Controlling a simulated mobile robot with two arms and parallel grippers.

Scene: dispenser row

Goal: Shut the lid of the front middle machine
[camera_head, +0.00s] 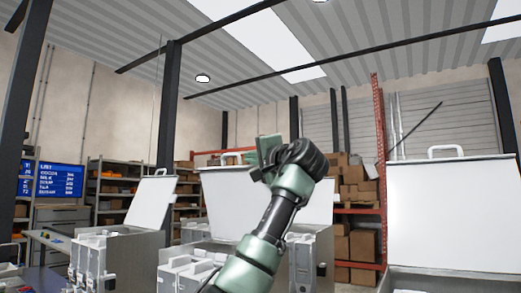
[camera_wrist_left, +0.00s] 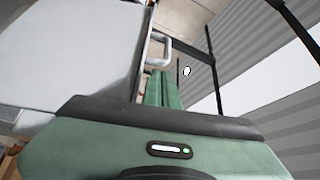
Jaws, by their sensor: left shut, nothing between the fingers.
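The front middle machine (camera_head: 186,277) stands below and left of my arm, and the arm hides part of it. Its white lid (camera_head: 222,205) is raised nearly upright, with a handle (camera_head: 233,157) on the top edge. My left gripper (camera_head: 266,152) is shut and empty at the upper right corner of this lid. In the left wrist view, the lid (camera_wrist_left: 75,50) fills the upper left and its handle (camera_wrist_left: 158,48) shows just beyond the shut green fingers (camera_wrist_left: 161,88). I cannot tell whether the fingers touch the lid. My right gripper is not in view.
A machine on the left (camera_head: 118,250) has its lid (camera_head: 151,203) raised. A large raised lid (camera_head: 453,215) stands at the right. Another pale lid (camera_head: 320,203) shows behind my arm. Shelves with boxes (camera_head: 357,190) and a blue screen (camera_head: 52,179) are farther back.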

